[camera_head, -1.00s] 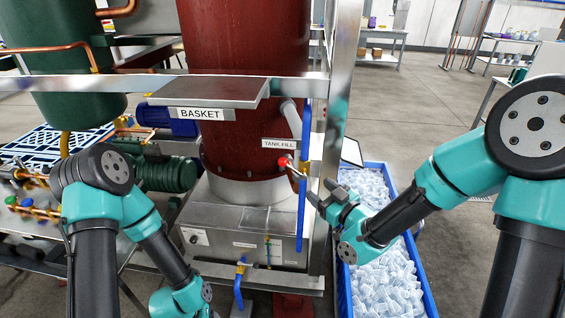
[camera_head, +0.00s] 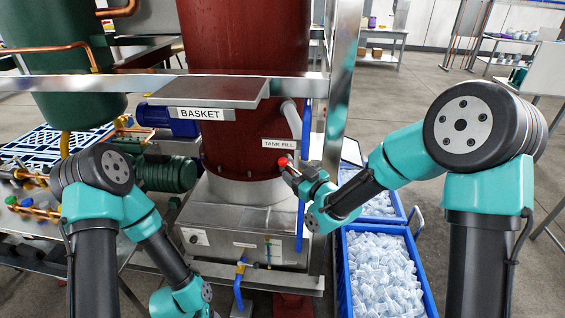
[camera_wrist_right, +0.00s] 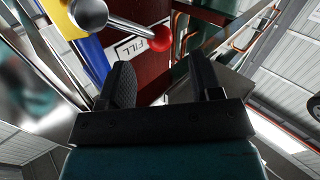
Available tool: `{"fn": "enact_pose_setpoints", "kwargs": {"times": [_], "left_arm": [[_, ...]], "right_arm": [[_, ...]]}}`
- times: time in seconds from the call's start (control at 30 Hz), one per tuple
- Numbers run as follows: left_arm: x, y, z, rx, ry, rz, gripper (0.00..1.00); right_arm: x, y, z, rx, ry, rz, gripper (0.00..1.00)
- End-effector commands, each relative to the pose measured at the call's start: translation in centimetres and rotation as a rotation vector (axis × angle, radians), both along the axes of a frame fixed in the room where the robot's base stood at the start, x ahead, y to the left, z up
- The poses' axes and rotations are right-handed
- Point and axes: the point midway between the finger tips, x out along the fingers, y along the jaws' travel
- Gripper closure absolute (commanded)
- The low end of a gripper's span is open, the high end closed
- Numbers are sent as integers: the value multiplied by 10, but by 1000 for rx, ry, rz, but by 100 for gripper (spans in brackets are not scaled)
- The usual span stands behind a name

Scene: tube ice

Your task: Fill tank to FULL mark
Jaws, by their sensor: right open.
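The dark red tank (camera_head: 245,130) stands at the centre with a "TANK FILL" label (camera_head: 279,143) on it. Just below the label is the red ball knob (camera_head: 283,162) of the fill valve. In the right wrist view the knob (camera_wrist_right: 160,39) sits on a metal lever (camera_wrist_right: 128,24) with blue and yellow valve parts behind. My right gripper (camera_wrist_right: 160,78) is open, its two black fingers pointing toward the knob, which shows just beyond and between the tips. In the head view my right gripper (camera_head: 291,172) is close beside the knob. My left gripper is out of frame.
A vertical blue pipe (camera_head: 303,175) and a metal post (camera_head: 332,120) stand right beside the valve. Blue bins of tube ice (camera_head: 385,270) are on the right. A "BASKET" shelf (camera_head: 215,92) crosses in front of the tank. A steel base box (camera_head: 240,235) is below.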

Motion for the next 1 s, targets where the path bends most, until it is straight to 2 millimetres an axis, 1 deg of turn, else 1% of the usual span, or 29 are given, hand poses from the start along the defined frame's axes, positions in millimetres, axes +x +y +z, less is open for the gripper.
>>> {"fn": "enact_pose_setpoints", "kwargs": {"times": [0.03,0.2,0.4,0.57,0.8,1.0], "left_arm": [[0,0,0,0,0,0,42],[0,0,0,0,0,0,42],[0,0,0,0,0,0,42],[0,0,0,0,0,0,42],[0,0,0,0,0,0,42],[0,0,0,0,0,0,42]], "right_arm": [[7,6,0,1,-1,1,42],[30,23,0,1,0,0,42],[50,37,0,1,0,-1,42],[55,41,0,1,0,-1,42],[55,41,0,1,0,-1,42],[55,41,0,1,0,-1,61]]}}
